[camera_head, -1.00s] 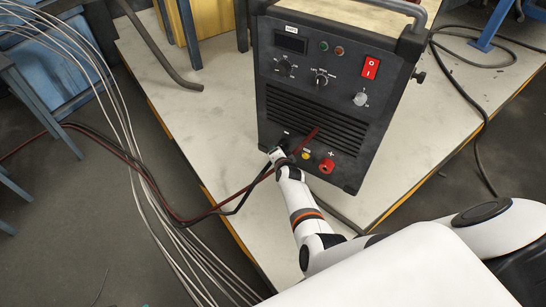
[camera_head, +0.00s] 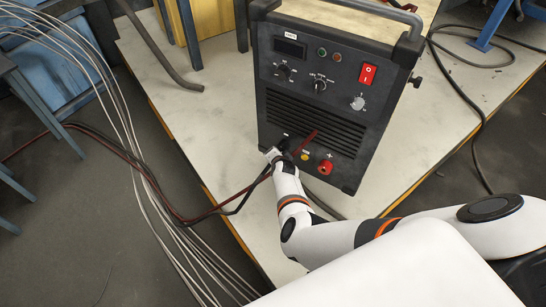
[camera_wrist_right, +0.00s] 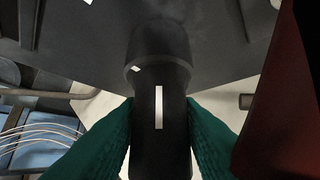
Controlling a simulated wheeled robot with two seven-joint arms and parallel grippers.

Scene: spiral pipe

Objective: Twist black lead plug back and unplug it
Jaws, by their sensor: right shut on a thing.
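The black lead plug (camera_wrist_right: 160,105) is a dark cylinder with a white line along it. In the right wrist view its far end meets the dark front of the machine; I cannot tell how deep it sits. The green pads of my right gripper (camera_wrist_right: 161,130) press on it from both sides. In the head view my right gripper (camera_head: 273,155) is at the lower left of the welding machine (camera_head: 330,90) and mostly hides the plug. The black lead (camera_head: 250,190) runs from there down to the left. My left gripper is not in view.
A red rod-like part (camera_head: 304,142) slants close beside the plug. A yellow knob (camera_head: 305,157) and a red socket (camera_head: 325,167) are to the right. A red cable (camera_head: 180,217) and several pale cables (camera_head: 135,150) hang at left. The pale tabletop (camera_head: 190,110) is mostly clear.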

